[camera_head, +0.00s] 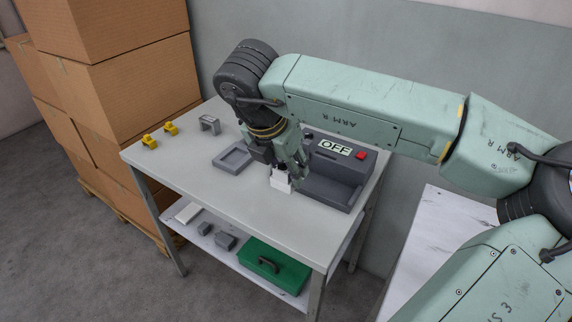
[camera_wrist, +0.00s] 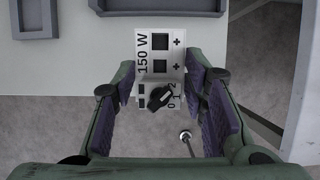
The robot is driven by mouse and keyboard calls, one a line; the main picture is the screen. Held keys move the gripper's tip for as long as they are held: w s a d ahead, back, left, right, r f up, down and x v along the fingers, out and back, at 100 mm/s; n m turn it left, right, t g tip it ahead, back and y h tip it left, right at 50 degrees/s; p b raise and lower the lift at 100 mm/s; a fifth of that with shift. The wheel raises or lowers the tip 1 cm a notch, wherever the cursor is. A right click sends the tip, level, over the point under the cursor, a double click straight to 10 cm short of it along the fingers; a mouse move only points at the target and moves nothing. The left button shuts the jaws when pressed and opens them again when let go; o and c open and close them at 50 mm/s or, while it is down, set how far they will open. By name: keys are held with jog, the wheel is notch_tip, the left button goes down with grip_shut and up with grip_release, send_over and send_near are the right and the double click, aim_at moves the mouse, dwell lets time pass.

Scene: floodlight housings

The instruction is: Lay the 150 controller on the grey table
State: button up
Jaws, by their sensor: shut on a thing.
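The 150 controller is a white block (camera_wrist: 150,68) marked "150 W", with dark square openings, plus signs and a black knob by the digits 0, 1, 2. My gripper (camera_wrist: 166,95) is shut on it, with purple finger pads at its left and right sides. In the head view the controller (camera_head: 281,183) shows as a small white block under my gripper (camera_head: 281,168), over the light grey table (camera_head: 215,190). Whether its underside touches the table top cannot be told. My fingers hide part of it.
A dark grey device (camera_head: 330,188) with an "OFF" display and red button stands right of my gripper. A shallow grey tray (camera_head: 233,158) lies left. Yellow pieces (camera_head: 149,141) and a grey bracket (camera_head: 209,125) stand farther left. The table's front left is clear.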

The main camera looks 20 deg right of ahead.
aim_at(286, 186)
jog(key=shift+f+b, duration=0.9)
jog(key=shift+f, duration=1.7)
notch_tip(286, 186, down, 5)
jog(key=b, duration=0.6)
jog(key=shift+r, duration=0.15)
jog(key=shift+f+b, duration=1.45)
jog(key=shift+b, duration=0.6)
jog(key=o, duration=1.4)
jog(key=shift+r, duration=0.15)
